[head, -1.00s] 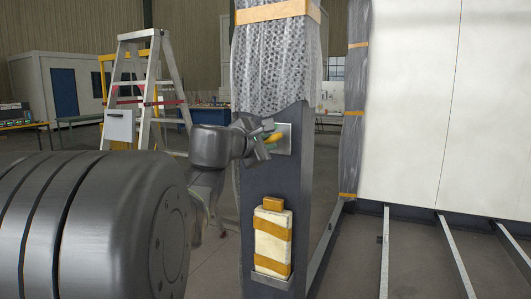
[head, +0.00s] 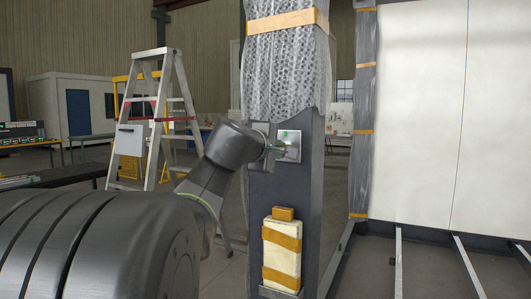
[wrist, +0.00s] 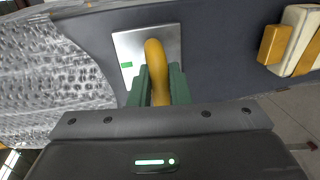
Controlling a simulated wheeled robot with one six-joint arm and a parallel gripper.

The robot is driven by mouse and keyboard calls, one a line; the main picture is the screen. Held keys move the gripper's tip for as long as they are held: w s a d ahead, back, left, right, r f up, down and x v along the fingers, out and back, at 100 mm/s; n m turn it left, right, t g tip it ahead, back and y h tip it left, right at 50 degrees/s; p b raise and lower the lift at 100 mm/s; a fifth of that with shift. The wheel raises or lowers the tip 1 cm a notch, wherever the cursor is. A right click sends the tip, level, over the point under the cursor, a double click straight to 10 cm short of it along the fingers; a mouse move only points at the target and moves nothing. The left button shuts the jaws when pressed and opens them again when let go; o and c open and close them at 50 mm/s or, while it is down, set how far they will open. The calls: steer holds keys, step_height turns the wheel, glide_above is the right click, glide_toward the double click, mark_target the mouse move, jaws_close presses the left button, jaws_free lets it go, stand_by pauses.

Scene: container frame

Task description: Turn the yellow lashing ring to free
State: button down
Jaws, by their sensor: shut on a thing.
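The yellow lashing ring (wrist: 155,62) stands out from a bright metal plate (wrist: 182,40) in the wrist view, seen nearly edge-on. My gripper (wrist: 160,82) has its green jaws on both sides of the ring, shut on it. The plate has a small green mark (wrist: 126,65) near its left edge. In the head view the plate (head: 294,153) sits on a dark post (head: 302,195), and my gripper (head: 282,149) reaches it from the left. The ring is hidden by my gripper there.
Bubble wrap (head: 285,75) covers the post's upper part, held by an orange strap (head: 288,21). A cream pad with orange bands (head: 282,253) sits lower on the post. A stepladder (head: 152,110) stands behind on the left. Metal floor rails (head: 473,267) lie to the right.

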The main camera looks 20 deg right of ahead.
steer(key=shift+r, duration=0.2)
steer(key=c, duration=1.5)
jaws_free()
steer(key=shift+d+f, duration=0.1)
steer(key=shift+o, duration=0.2)
steer(key=shift+w+d, duration=0.1)
steer(key=shift+f, duration=0.1)
steer(key=v, duration=1.4)
steer(key=shift+b, duration=0.4)
steer(key=shift+d, duration=0.15)
steer(key=p+x, duration=0.1)
steer(key=x, duration=1.2)
steer(key=shift+w+d+f, duration=0.15)
steer(key=shift+w+d, duration=0.05)
steer(key=shift+w, duration=0.1)
